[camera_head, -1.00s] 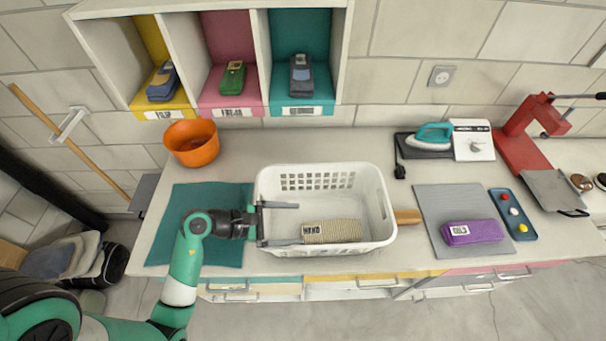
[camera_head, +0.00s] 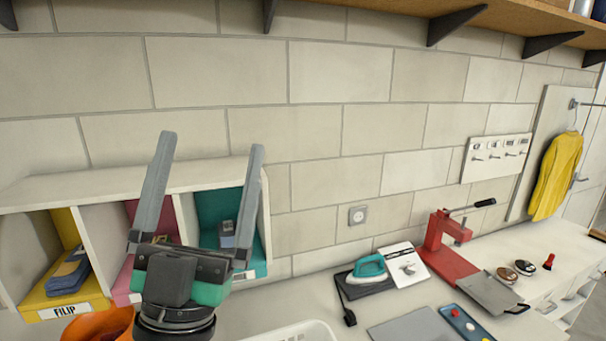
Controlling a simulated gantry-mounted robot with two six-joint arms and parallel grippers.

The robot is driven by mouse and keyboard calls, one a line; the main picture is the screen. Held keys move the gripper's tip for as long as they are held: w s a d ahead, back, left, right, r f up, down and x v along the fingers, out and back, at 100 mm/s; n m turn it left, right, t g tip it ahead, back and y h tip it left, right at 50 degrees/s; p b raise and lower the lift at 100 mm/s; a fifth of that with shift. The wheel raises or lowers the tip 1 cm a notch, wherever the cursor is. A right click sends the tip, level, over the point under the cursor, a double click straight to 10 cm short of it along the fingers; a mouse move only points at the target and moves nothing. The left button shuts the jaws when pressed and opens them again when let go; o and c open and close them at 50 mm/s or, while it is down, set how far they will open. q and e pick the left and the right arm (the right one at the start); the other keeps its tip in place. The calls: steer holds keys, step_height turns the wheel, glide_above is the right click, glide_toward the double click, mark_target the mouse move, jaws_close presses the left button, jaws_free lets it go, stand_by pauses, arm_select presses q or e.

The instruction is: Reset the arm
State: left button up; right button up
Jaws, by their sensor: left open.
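My left gripper (camera_head: 207,165) is raised in front of the cubby shelf, pointing up. Its two grey fingers stand wide apart with nothing between them. Its green and black wrist hides part of the pink and teal compartments. My right gripper is not in view.
The cubby shelf (camera_head: 268,212) holds folded cloths in its yellow and teal compartments. An orange bowl (camera_head: 98,325) and the white basket's rim (camera_head: 300,331) show at the bottom edge. A teal iron (camera_head: 369,268) and a red press (camera_head: 447,258) stand right. Brackets hold a wooden shelf (camera_head: 520,14) above.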

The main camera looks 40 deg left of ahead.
arm_select(q)
steer(key=w+d+r+m+h, duration=0.25)
steer(key=d+h, duration=0.75)
steer(key=h, duration=0.5)
steer(key=r+p, duration=0.3)
steer(key=p, duration=0.1)
steer(key=r+p, duration=0.2)
steer(key=shift+w+r, duration=0.25)
steer(key=shift+r, duration=0.1)
